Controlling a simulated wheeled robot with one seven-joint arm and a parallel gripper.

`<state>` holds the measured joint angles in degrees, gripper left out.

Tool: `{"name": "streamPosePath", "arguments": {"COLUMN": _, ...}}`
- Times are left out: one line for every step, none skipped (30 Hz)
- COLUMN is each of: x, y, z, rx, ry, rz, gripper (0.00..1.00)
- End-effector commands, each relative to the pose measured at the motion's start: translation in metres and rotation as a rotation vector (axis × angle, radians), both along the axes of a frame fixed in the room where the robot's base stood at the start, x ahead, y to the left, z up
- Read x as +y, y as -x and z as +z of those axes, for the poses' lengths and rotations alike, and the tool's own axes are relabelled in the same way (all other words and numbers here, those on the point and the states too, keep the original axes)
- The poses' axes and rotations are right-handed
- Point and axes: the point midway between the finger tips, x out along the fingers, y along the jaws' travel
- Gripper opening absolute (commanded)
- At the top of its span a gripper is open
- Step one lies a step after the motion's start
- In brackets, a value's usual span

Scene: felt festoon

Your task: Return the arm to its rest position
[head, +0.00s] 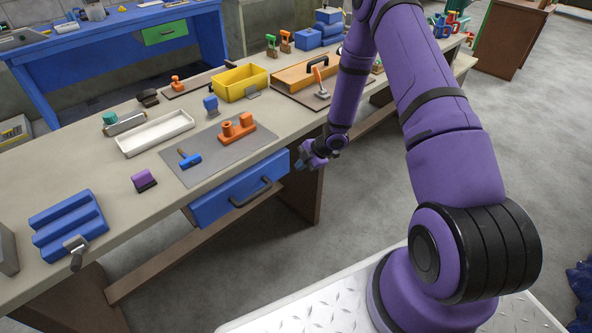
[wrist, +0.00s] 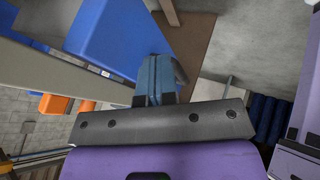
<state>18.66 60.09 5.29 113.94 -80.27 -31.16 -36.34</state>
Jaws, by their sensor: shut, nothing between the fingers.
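My purple arm reaches up and over from its base at the right in the head view. My gripper (head: 303,160) hangs in front of the workbench, right of the blue drawer (head: 238,190) and clear of the bench edge. In the wrist view my gripper (wrist: 155,62) shows its two blue-grey fingers together, with nothing between them. The blue drawer (wrist: 112,38) also fills the area just left of the fingers in that view.
The workbench (head: 112,178) carries a grey mat (head: 205,168) with orange parts, a white tray (head: 155,132), a yellow bin (head: 242,82) and a blue stepped block (head: 68,224). The drawer's dark handle (head: 250,192) sticks out. Open floor (head: 345,205) lies between bench and base.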

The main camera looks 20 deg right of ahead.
Motion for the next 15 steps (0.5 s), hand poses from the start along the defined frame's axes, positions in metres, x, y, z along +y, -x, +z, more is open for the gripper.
{"name": "streamPosePath", "arguments": {"x": -0.005, "y": 0.003, "z": 0.008, "rx": -0.001, "ry": 0.001, "rz": -0.001, "gripper": 0.0}}
{"name": "streamPosePath", "arguments": {"x": -0.007, "y": 0.004, "z": 0.012, "rx": -0.001, "ry": 0.001, "rz": -0.001, "gripper": 0.0}}
{"name": "streamPosePath", "arguments": {"x": -0.011, "y": 0.006, "z": 0.017, "rx": -0.002, "ry": 0.001, "rz": -0.002, "gripper": 0.0}}
{"name": "streamPosePath", "arguments": {"x": -0.013, "y": 0.008, "z": 0.021, "rx": -0.002, "ry": 0.002, "rz": 0.0, "gripper": 0.0}}
{"name": "streamPosePath", "arguments": {"x": -0.016, "y": 0.009, "z": 0.024, "rx": -0.001, "ry": 0.002, "rz": -0.001, "gripper": 0.0}}
{"name": "streamPosePath", "arguments": {"x": -0.018, "y": 0.011, "z": 0.028, "rx": -0.001, "ry": 0.001, "rz": -0.002, "gripper": 0.0}}
{"name": "streamPosePath", "arguments": {"x": -0.02, "y": 0.012, "z": 0.031, "rx": -0.001, "ry": 0.001, "rz": -0.002, "gripper": 0.0}}
{"name": "streamPosePath", "arguments": {"x": -0.022, "y": 0.014, "z": 0.034, "rx": 0.0, "ry": 0.001, "rz": 0.0, "gripper": 0.0}}
{"name": "streamPosePath", "arguments": {"x": -0.023, "y": 0.015, "z": 0.036, "rx": -0.001, "ry": 0.001, "rz": 0.0, "gripper": 0.0}}
{"name": "streamPosePath", "arguments": {"x": -0.024, "y": 0.015, "z": 0.038, "rx": -0.001, "ry": 0.001, "rz": 0.0, "gripper": 0.0}}
{"name": "streamPosePath", "arguments": {"x": -0.025, "y": 0.016, "z": 0.04, "rx": -0.001, "ry": 0.001, "rz": -0.001, "gripper": 0.0}}
{"name": "streamPosePath", "arguments": {"x": -0.026, "y": 0.017, "z": 0.041, "rx": 0.0, "ry": 0.001, "rz": 0.0, "gripper": 0.0}}
{"name": "streamPosePath", "arguments": {"x": -0.026, "y": 0.017, "z": 0.042, "rx": 0.0, "ry": 0.0, "rz": 0.0, "gripper": 0.0}}
{"name": "streamPosePath", "arguments": {"x": -0.027, "y": 0.018, "z": 0.042, "rx": 0.0, "ry": 0.0, "rz": 0.0, "gripper": 0.0}}
{"name": "streamPosePath", "arguments": {"x": -0.027, "y": 0.018, "z": 0.043, "rx": 0.001, "ry": 0.0, "rz": 0.0, "gripper": 0.0}}
